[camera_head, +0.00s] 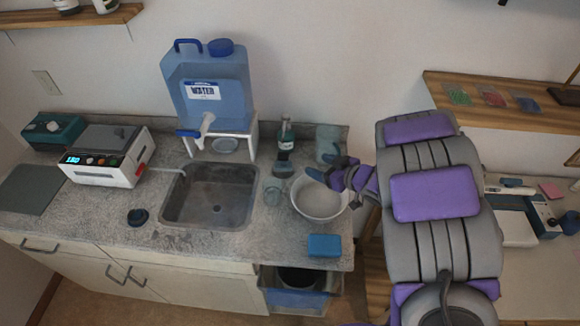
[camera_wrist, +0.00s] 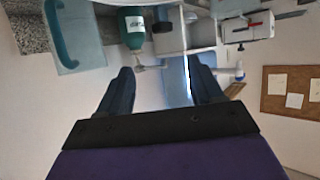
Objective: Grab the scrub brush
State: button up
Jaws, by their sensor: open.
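A small dark blue, round object (camera_head: 138,217) lies on the counter left of the sink in the head view. It may be the scrub brush, but it is too small to be sure. My gripper (camera_head: 328,168) is above the white bowl (camera_head: 320,204) on the right part of the counter, well right of the dark object and across the sink from it. In the wrist view my gripper (camera_wrist: 160,76) has its two dark fingers spread with nothing held between them. I cannot make out a scrub brush in the wrist view.
The sink (camera_head: 212,196) lies mid-counter, with the water jug (camera_head: 208,85) on a stand behind it. A bottle (camera_head: 285,135), glass (camera_head: 274,190) and clear pitcher (camera_head: 327,138) stand near my gripper. A blue sponge (camera_head: 324,246) lies at the front. A white machine (camera_head: 108,155) stands left.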

jog(key=b, duration=0.3)
send_near(286, 157)
jog(key=x, duration=0.6)
jog(key=shift+w+a+r, duration=0.1)
jog(key=shift+a+r, duration=0.1)
jog(key=shift+a, duration=0.15)
jog(key=shift+d+f+b+x, duration=0.15)
jog(key=shift+b+x, duration=0.35)
jog(key=shift+x, duration=0.8)
jog(key=shift+d+f+b+x, duration=0.1)
jog(key=shift+b+x, duration=0.4)
jog(key=shift+x, duration=0.8)
jog(key=shift+c, duration=0.2)
jog(key=c, duration=1.1)
